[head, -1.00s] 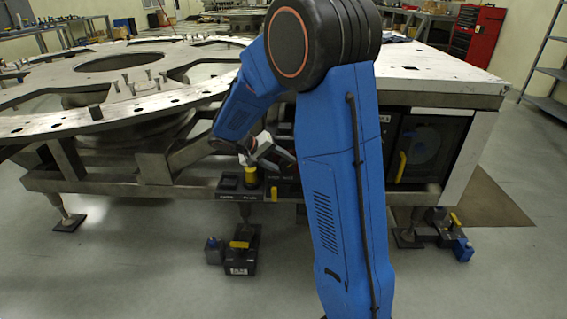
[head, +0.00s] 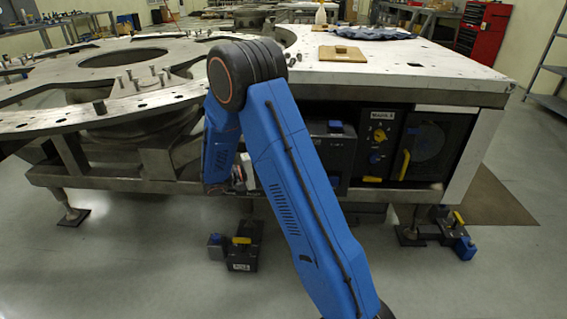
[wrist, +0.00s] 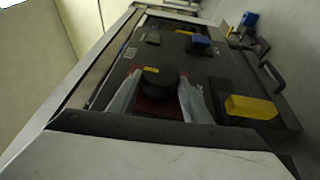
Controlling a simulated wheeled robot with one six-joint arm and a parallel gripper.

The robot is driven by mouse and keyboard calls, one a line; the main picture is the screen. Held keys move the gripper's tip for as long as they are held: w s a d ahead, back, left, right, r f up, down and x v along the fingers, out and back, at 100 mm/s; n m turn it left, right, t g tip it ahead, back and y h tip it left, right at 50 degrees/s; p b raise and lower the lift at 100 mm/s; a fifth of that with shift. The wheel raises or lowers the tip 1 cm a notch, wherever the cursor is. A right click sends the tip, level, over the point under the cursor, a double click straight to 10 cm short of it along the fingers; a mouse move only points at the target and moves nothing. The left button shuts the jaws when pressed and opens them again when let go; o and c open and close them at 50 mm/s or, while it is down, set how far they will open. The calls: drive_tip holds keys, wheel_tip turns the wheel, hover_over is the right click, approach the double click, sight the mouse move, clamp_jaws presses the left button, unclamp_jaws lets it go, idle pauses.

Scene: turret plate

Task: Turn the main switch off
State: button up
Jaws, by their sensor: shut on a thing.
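In the wrist view, my gripper (wrist: 158,100) has its two pale fingers on either side of a dark round knob (wrist: 162,80) and is shut on it. The knob has a small yellow-orange mark on its top edge, and red shows below it. I take it for the main switch, but no label on it is readable. In the head view, my gripper (head: 241,178) is low at the table's front, partly hidden by my blue arm. The knob cannot be made out there.
In the wrist view, a blue control (wrist: 200,42) and a yellow block-shaped control (wrist: 250,107) stand close to my fingers. In the head view, a panel with yellow and blue knobs (head: 378,140) and a door with a yellow handle (head: 404,164) are to the right.

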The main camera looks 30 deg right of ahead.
drive_tip(key=shift+f+n+h, duration=0.15)
drive_tip(key=shift+n+h, duration=0.15)
drive_tip(key=shift+h, duration=0.2)
drive_tip(key=o, duration=1.1)
drive_tip(key=shift+c, duration=0.2)
drive_tip(key=v, duration=1.7)
drive_tip(key=shift+a, duration=0.25)
